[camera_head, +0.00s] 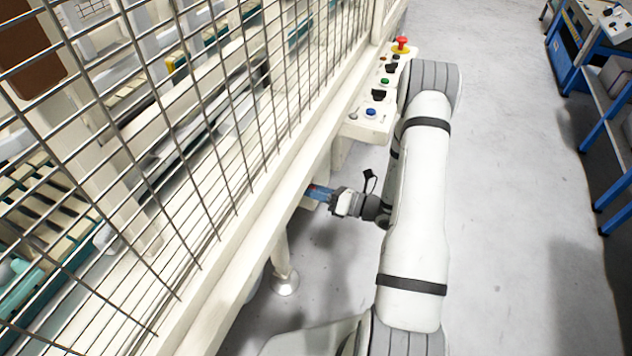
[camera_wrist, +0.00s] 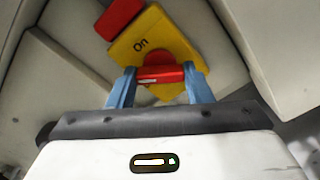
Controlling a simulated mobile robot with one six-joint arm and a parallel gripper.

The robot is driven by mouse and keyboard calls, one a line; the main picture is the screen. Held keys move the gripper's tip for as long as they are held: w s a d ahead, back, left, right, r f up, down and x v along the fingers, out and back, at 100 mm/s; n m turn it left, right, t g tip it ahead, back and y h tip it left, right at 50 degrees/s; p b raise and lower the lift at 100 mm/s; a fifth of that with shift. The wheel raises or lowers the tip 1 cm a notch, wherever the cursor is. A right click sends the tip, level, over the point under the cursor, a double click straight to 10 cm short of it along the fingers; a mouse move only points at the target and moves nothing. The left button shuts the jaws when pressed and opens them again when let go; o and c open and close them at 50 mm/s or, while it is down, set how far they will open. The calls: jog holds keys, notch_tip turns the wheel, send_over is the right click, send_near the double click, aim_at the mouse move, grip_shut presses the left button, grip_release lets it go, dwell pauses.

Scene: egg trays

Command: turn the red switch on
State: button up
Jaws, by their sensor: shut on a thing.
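The red switch (camera_wrist: 160,74) shows in the wrist view as a red handle on a yellow plate (camera_wrist: 178,35) marked "On". My gripper (camera_wrist: 160,82) is shut on the red handle, with one blue finger at each end of it. In the head view my gripper (camera_head: 318,193) reaches left under the edge of the machine frame, and a little red shows at its fingertips. The fingers and frame hide most of the switch there.
A control panel (camera_head: 352,130) with several buttons and a red emergency stop (camera_head: 401,45) stands above my gripper. A wire mesh fence (camera_head: 200,130) runs along the left. A blue rack (camera_head: 590,110) stands at the right, with open grey floor between.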

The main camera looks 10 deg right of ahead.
jog(key=m+p, duration=0.7)
jog(key=m, duration=0.3)
jog(key=shift+m, duration=0.4)
dwell(0.4)
jog(key=o, duration=1)
jog(key=p+v, duration=0.1)
jog(key=v, duration=0.7)
jog(key=shift+a, duration=0.1)
